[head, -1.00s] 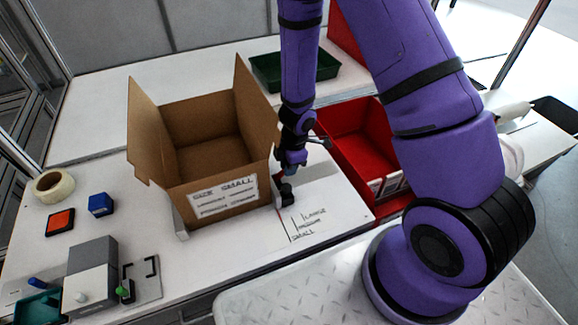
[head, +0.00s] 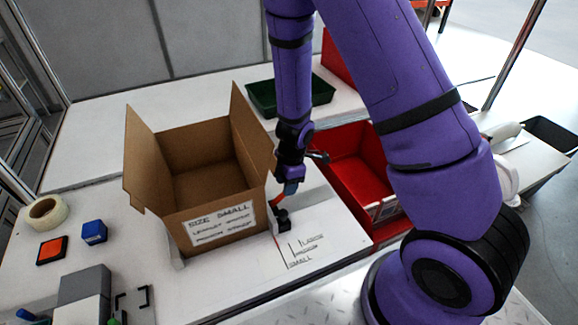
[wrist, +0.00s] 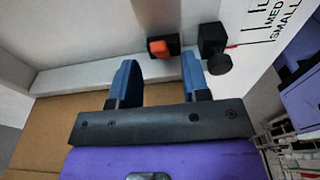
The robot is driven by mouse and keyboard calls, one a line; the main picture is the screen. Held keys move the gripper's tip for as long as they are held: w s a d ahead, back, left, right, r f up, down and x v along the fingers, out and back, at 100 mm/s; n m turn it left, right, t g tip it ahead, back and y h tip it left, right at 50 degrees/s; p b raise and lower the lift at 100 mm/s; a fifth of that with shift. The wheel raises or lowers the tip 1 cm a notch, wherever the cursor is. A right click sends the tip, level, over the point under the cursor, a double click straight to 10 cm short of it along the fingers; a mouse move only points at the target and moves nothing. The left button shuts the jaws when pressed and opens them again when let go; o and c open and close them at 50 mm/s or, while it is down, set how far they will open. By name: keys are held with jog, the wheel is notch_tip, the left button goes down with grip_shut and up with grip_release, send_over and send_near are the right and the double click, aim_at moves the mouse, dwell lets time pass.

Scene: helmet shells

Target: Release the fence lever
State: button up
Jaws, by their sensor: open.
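The orange fence lever (head: 277,201) stands tilted above a black clamp block (head: 282,220) at the right side of the cardboard box. In the wrist view the orange lever (wrist: 165,48) shows end-on, beyond the fingertips and between them sideways, with the black block and round knob (wrist: 218,63) to its right. My gripper (head: 289,188) is over the lever, pointing down. Its two blue fingers (wrist: 159,75) are apart with nothing held between them. The pale fence rail (wrist: 85,76) runs along the box edge. Contact between fingers and lever cannot be told.
The open cardboard box (head: 210,225) stands left of my gripper. A red bin (head: 365,180) stands close on the right, a green tray (head: 262,97) behind. Size marks (head: 302,250) are printed on the bare white table in front. Tape and blue and orange blocks lie left.

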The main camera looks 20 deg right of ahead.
aim_at(280, 198)
notch_tip(280, 198, up, 7)
jog(key=d, duration=0.1)
dwell(0.3)
jog(key=f+y, duration=0.1)
jog(key=f, duration=0.2)
jog(key=a+f+y, duration=0.1)
jog(key=f, duration=0.7)
jog(key=shift+a+f+y, duration=0.15)
jog(key=shift+y, duration=0.25)
dwell(0.5)
grip_shut()
